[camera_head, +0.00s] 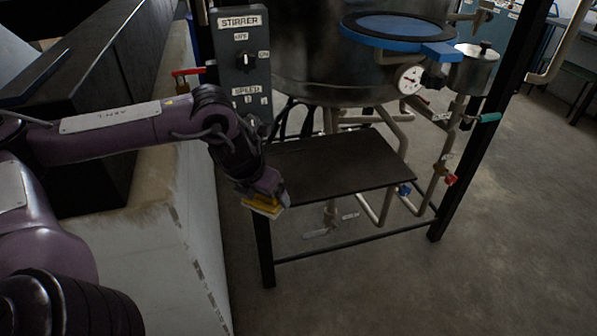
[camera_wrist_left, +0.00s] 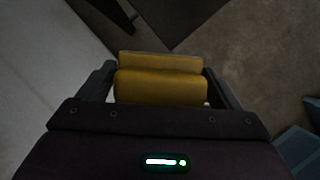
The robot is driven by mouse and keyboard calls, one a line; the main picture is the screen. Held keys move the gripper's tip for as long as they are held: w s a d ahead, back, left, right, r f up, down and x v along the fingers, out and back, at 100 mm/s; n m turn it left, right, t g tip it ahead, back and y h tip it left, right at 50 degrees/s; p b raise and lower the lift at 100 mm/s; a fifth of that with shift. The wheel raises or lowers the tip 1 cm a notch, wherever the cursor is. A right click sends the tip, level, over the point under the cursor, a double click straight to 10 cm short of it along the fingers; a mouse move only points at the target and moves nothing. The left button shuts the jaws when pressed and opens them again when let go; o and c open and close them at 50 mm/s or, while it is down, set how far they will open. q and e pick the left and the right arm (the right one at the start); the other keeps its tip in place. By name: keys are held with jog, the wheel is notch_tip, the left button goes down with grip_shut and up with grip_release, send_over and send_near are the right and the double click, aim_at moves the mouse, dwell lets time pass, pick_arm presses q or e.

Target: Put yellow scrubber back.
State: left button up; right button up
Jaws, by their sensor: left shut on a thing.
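The yellow scrubber (camera_head: 262,206) is held in my left gripper (camera_head: 268,196), at the left front corner of a dark shelf (camera_head: 345,162) under the steel vessel. In the left wrist view the yellow scrubber (camera_wrist_left: 160,84) fills the space between the two fingers of my left gripper (camera_wrist_left: 160,90), which are shut on it. The floor shows below and beyond it. I cannot tell whether the scrubber touches the shelf's edge. My right gripper is not in view.
A stirrer control box (camera_head: 243,60) stands above the shelf's left end. A steel vessel (camera_head: 330,80) with pipes and valves stands behind the shelf. A pale low wall (camera_head: 165,230) runs along the left. The concrete floor (camera_head: 505,220) is clear at right.

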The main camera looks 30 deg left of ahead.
pick_arm(q)
jog(key=w, duration=0.7)
jog(key=shift+w+a, duration=0.25)
jog(key=shift+w, duration=0.1)
jog(key=w, duration=0.5)
jog(key=w+p, duration=0.1)
jog(key=w, duration=0.2)
jog(key=shift+a, duration=0.35)
jog(key=shift+w, duration=0.25)
jog(key=shift+f, duration=1.8)
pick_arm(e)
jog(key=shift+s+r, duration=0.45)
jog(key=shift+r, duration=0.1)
pick_arm(q)
jog(key=shift+s, duration=0.1)
jog(key=o, duration=0.8)
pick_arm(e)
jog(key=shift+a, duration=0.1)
